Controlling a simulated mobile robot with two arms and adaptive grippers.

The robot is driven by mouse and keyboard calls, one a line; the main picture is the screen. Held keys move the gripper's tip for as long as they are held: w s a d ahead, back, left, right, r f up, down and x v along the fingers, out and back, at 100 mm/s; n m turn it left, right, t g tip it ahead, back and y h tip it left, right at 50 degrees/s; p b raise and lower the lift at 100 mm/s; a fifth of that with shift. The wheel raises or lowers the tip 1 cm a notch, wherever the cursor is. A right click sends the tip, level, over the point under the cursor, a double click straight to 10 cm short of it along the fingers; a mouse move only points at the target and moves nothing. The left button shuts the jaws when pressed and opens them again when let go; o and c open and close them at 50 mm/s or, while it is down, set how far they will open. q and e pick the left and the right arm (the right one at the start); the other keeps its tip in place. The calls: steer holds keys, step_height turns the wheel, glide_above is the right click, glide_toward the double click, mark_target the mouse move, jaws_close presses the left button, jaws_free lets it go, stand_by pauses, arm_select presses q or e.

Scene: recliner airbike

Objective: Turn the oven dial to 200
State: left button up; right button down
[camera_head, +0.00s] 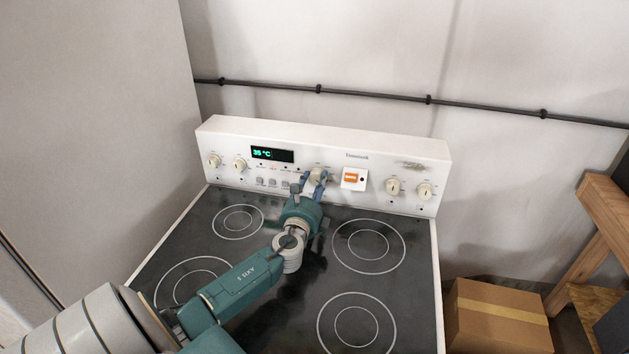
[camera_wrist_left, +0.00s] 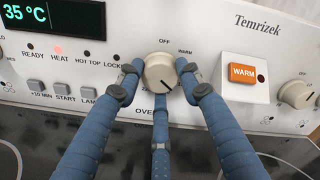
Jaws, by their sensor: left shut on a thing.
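The oven dial (camera_head: 317,174) is a cream knob in the middle of the white control panel (camera_head: 222,135). In the left wrist view the dial (camera_wrist_left: 158,74) has OFF printed above it and WARM at its upper right. A dark mark on its face points to the lower right. The display (camera_head: 272,154) reads 35 °C in green. My right gripper is not in view.
Other knobs (camera_head: 394,187) and an orange WARM switch (camera_head: 351,179) sit on the same panel. Small buttons (camera_wrist_left: 64,90) lie left of the dial. The black cooktop (camera_head: 290,270) is bare below my arm. A cardboard box (camera_head: 497,318) stands at the right.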

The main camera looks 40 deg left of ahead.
arm_select(q)
steer(key=m+p, duration=0.1)
steer(key=m, duration=0.2)
steer(key=m+p, duration=0.1)
steer(key=m, duration=0.1)
steer(key=shift+d+f+m, duration=0.15)
steer(key=shift+m, duration=0.55)
steer(key=shift+f, duration=0.25)
steer(key=o, duration=1.1)
steer(key=shift+r, duration=0.1)
steer(key=v, duration=1.2)
